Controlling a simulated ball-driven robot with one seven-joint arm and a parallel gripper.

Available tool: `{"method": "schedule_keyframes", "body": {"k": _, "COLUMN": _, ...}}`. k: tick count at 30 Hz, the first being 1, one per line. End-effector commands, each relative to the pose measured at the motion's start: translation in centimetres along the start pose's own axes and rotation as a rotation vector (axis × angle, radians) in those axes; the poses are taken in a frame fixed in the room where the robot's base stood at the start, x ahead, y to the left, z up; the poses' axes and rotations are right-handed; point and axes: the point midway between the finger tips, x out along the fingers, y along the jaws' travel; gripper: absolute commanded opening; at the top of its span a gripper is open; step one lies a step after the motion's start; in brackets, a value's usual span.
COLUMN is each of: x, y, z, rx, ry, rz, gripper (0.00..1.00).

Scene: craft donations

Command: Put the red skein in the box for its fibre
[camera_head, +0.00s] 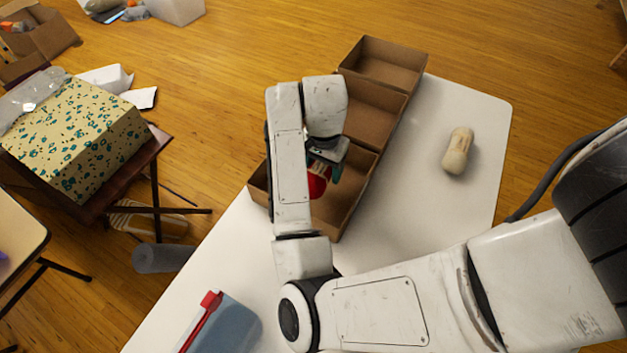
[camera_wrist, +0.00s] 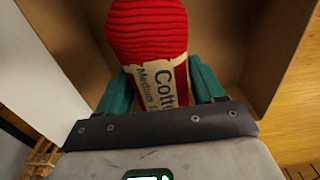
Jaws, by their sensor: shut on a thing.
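The red skein (camera_wrist: 148,32) is in my gripper (camera_wrist: 162,92), with a teal finger on each side of its paper band. The band reads "Cotto…" and "Medium"; the rest is hidden. In the head view the red skein (camera_head: 318,178) shows partly behind my arm, within the nearest of three brown cardboard boxes. This nearest box (camera_head: 335,222) surrounds the skein and my gripper (camera_head: 326,168). Whether the skein touches the box floor I cannot tell. The middle box (camera_head: 378,108) and far box (camera_head: 385,62) look empty. No fibre labels on the boxes are readable.
A cream skein (camera_head: 458,152) lies on the white table (camera_head: 420,200) right of the boxes. A blue-grey pouch with a red edge (camera_head: 225,325) is at the near left. A patterned box (camera_head: 80,135) stands on a separate stand at left. The table right of the boxes is mostly clear.

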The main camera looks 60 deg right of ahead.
Motion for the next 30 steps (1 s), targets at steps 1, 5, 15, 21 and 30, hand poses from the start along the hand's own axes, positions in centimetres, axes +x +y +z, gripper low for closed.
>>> {"method": "schedule_keyframes", "body": {"k": 1, "x": 0.5, "y": -0.5, "z": 0.3, "rx": -0.002, "ry": -0.002, "rz": 0.001, "gripper": 0.37}}
{"method": "schedule_keyframes", "body": {"k": 5, "x": 1.4, "y": -1.3, "z": 0.4, "rx": 0.0, "ry": 0.0, "rz": 0.0, "gripper": 0.37}}
{"method": "schedule_keyframes", "body": {"k": 15, "x": 4.8, "y": -2.0, "z": 0.6, "rx": -0.001, "ry": 0.0, "rz": 0.0, "gripper": 0.37}}
{"method": "schedule_keyframes", "body": {"k": 21, "x": 5.3, "y": -2.0, "z": 0.6, "rx": 0.001, "ry": 0.0, "rz": -0.001, "gripper": 0.37}}
{"method": "schedule_keyframes", "body": {"k": 30, "x": 5.6, "y": -2.0, "z": 0.5, "rx": 0.001, "ry": 0.0, "rz": -0.001, "gripper": 0.72}}
